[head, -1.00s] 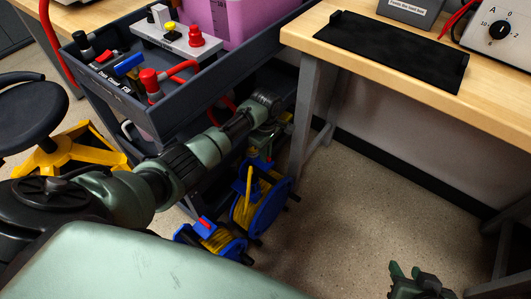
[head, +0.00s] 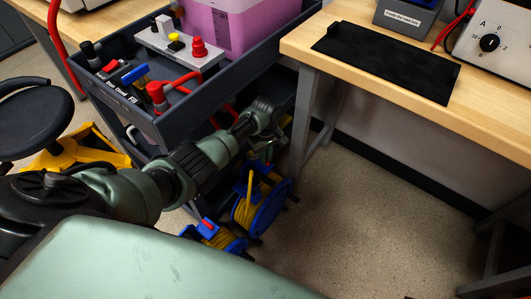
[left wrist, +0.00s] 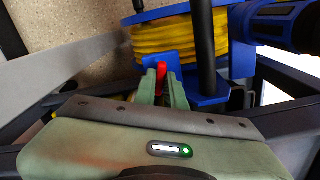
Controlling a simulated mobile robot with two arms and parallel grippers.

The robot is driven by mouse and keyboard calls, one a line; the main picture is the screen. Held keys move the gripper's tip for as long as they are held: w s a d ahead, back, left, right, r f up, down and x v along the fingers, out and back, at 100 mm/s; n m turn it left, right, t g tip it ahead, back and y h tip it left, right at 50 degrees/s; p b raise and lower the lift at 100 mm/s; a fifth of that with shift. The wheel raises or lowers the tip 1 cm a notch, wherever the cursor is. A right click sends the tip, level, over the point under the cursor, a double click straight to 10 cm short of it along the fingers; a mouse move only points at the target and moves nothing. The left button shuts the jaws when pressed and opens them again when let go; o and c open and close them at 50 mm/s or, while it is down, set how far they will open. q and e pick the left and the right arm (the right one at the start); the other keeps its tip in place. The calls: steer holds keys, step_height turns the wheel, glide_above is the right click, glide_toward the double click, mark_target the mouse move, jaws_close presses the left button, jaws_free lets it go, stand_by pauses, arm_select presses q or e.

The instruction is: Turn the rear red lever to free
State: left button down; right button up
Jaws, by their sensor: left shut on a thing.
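My left gripper (head: 268,149) reaches down at the cart's right end, above the rear cable reel (head: 262,208), which has a blue frame and yellow cable. In the left wrist view, its two green fingers (left wrist: 162,88) are shut on the red lever (left wrist: 162,73), in front of the reel's yellow winding (left wrist: 176,42). My right gripper is not in view.
The dark cart (head: 203,112) holds a pink tank (head: 222,25), valves and a red hose close above my left arm. A wooden bench (head: 375,73) with a black mat (head: 385,62) stands right. The floor below the bench is clear. A stool (head: 35,118) stands left.

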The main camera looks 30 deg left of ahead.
arm_select(q)
steer(key=m+p, duration=0.1)
steer(key=m, duration=0.4)
steer(key=shift+m+p, duration=0.3)
steer(key=shift+p, duration=0.1)
steer(key=shift+m, duration=0.5)
steer(key=m, duration=0.3)
steer(key=shift+p, duration=0.3)
steer(key=shift+m, duration=2.1)
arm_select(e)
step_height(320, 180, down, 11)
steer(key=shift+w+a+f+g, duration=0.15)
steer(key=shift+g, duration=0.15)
arm_select(q)
steer(key=c, duration=1.5)
jaws_free()
steer(key=shift+r, duration=0.1)
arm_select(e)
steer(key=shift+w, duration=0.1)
